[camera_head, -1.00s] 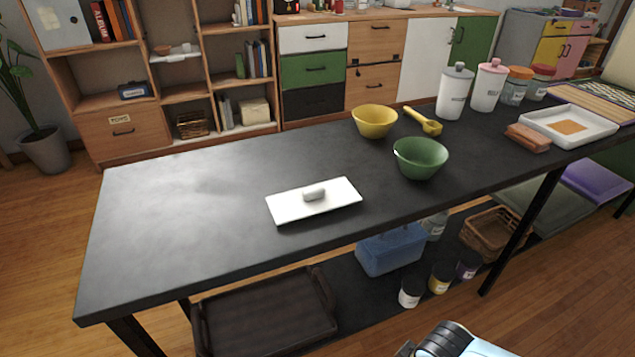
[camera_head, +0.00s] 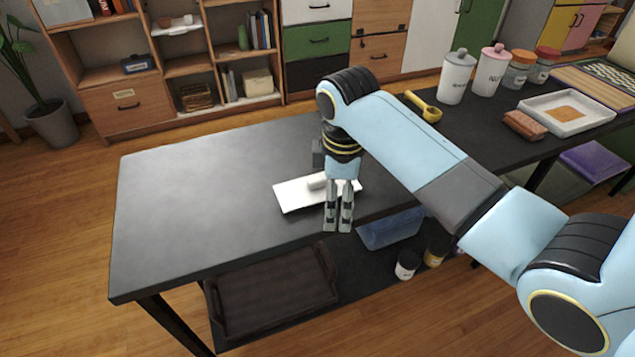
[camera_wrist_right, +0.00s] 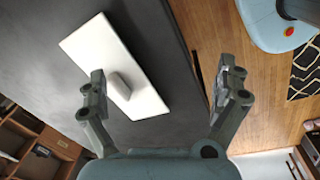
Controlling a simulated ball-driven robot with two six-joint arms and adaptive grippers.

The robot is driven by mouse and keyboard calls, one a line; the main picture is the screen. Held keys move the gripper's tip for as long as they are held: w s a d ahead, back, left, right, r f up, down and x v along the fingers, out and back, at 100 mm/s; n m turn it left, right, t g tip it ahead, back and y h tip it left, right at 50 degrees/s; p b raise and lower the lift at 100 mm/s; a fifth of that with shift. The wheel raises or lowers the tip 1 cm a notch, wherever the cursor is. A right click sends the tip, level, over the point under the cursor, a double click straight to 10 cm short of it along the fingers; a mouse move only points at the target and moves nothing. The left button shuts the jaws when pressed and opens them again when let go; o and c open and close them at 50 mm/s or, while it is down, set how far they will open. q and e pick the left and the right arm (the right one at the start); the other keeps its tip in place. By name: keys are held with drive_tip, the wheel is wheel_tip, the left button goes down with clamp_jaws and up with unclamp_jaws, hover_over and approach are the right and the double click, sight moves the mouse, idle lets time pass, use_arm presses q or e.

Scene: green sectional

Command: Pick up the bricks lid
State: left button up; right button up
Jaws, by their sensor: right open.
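The lid is a white rectangular plate (camera_head: 298,193) with a pale raised handle in its middle, lying flat on the dark table near its front edge. In the right wrist view the lid (camera_wrist_right: 105,55) lies at a slant, with its handle (camera_wrist_right: 119,87) near the left finger. My right gripper (camera_head: 338,225) points down at the front of the lid and covers its right part in the head view. In the right wrist view the gripper (camera_wrist_right: 165,85) is open and empty, its fingers straddling the table edge. My left gripper is not in view.
The dark table (camera_head: 200,200) is clear left of the lid. A dark crate (camera_head: 275,290) sits below the table.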

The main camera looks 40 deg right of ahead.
sight(318, 179)
drive_tip(key=w+r+n, duration=0.2)
drive_tip(key=w+r, duration=0.1)
drive_tip(key=w+r+n+p, duration=0.1)
drive_tip(key=w+r+n, duration=0.1)
drive_tip(key=w+r, duration=0.2)
drive_tip(key=shift+w+d+g, duration=0.15)
drive_tip(key=shift+g, duration=0.15)
drive_tip(key=shift+w+r+n, duration=0.2)
drive_tip(key=shift+w+n, duration=0.1)
drive_tip(key=shift+n, duration=0.1)
wheel_tip(318, 179, down, 5)
drive_tip(key=shift+f+b, duration=0.1)
drive_tip(key=shift+b, duration=0.35)
drive_tip(key=f, duration=0.5)
drive_tip(key=shift+s+d+b, duration=0.15)
drive_tip(key=shift+d+b, duration=0.1)
drive_tip(key=shift+b, duration=0.1)
drive_tip(key=shift+c, duration=0.4)
drive_tip(key=c, duration=1.1)
